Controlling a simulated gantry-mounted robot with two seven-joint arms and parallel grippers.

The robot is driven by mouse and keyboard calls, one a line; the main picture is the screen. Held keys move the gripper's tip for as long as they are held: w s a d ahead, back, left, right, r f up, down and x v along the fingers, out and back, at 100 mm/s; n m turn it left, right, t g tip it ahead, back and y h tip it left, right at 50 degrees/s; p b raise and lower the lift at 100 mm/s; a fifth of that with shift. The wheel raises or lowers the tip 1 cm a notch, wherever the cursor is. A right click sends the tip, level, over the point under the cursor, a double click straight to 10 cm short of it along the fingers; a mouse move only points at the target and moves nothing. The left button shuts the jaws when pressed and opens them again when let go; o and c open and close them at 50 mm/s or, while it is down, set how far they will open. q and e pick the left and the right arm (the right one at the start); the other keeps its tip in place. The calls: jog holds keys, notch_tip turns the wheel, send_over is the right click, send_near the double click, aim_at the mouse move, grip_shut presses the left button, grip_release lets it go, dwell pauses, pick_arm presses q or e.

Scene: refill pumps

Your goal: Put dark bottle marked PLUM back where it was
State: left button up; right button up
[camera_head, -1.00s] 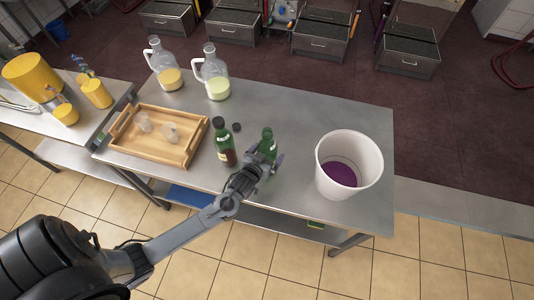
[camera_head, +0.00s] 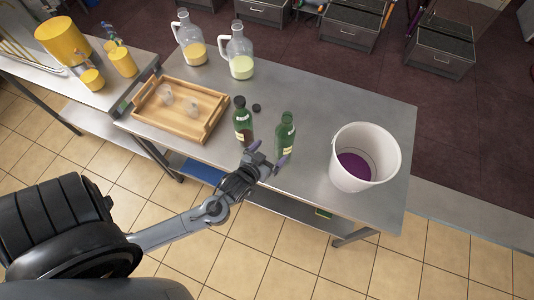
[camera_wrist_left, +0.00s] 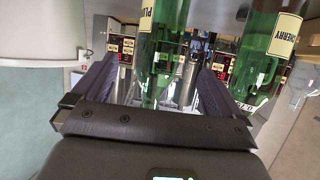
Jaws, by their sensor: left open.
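The dark green bottle marked PLUM (camera_head: 285,135) stands upright on the steel table, right of a second green bottle. In the left wrist view, which is upside down, its PLUM label (camera_wrist_left: 147,15) shows, with the bottle roughly in line with the gap between the fingers. The second bottle (camera_head: 243,122) reads CHERRY in the left wrist view (camera_wrist_left: 284,30). My left gripper (camera_head: 268,162) is open and empty at the table's front edge, just in front of the PLUM bottle and apart from it. My right gripper is not in view.
A white bucket (camera_head: 388,141) with purple liquid stands right of the bottles. A wooden tray (camera_head: 172,124) with clear glasses is at the left. Two glass jugs (camera_head: 240,66) (camera_head: 194,52) stand behind. A small dark cap (camera_head: 257,107) lies by the bottles.

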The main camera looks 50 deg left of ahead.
pick_arm(q)
jog(key=s+d+r+m+g+h, duration=0.1)
jog(key=s+d+m+g, duration=0.1)
jog(key=s+d+g, duration=0.2)
jog(key=s+d+r+m+g+h, duration=0.2)
jog(key=s+d+m+g, duration=0.1)
jog(key=s, duration=0.8)
jog(key=shift+s+d+r+g+h, duration=0.2)
jog(key=shift+d+r+g+h, duration=0.1)
jog(key=shift+d+g, duration=0.75)
jog(key=shift+a, duration=0.2)
notch_tip(320, 180, up, 17)
jog(key=p, duration=1.7)
jog(key=shift+r, duration=0.15)
